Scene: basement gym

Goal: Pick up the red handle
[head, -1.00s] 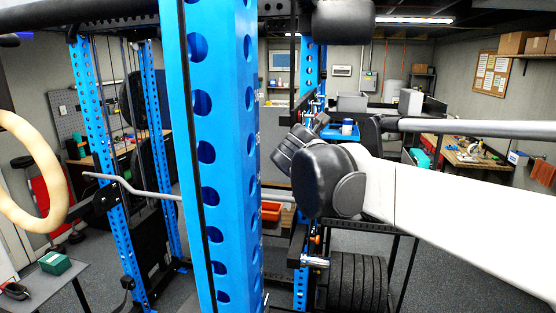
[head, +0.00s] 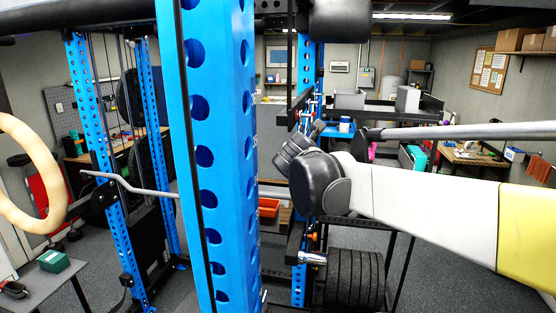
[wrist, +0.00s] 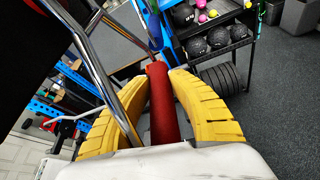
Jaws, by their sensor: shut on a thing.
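The red handle (wrist: 161,108) is a thick red cylinder in the wrist view. It lies lengthwise between the two yellow ribbed fingers of my gripper (wrist: 160,76). The fingers curve in on both sides of it and are shut on it. Its near end is hidden behind the white body of my gripper. What its far end joins, if anything, is unclear. In the head view I cannot make out the handle or my gripper's fingers; my white arm runs off the right edge.
Chrome tubes (wrist: 95,70) pass close to the left finger. A rack with black balls (wrist: 196,46) stands beyond. In the head view, a blue perforated rack post (head: 215,150) fills the middle left, and a wooden ring (head: 40,165) hangs at the left edge.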

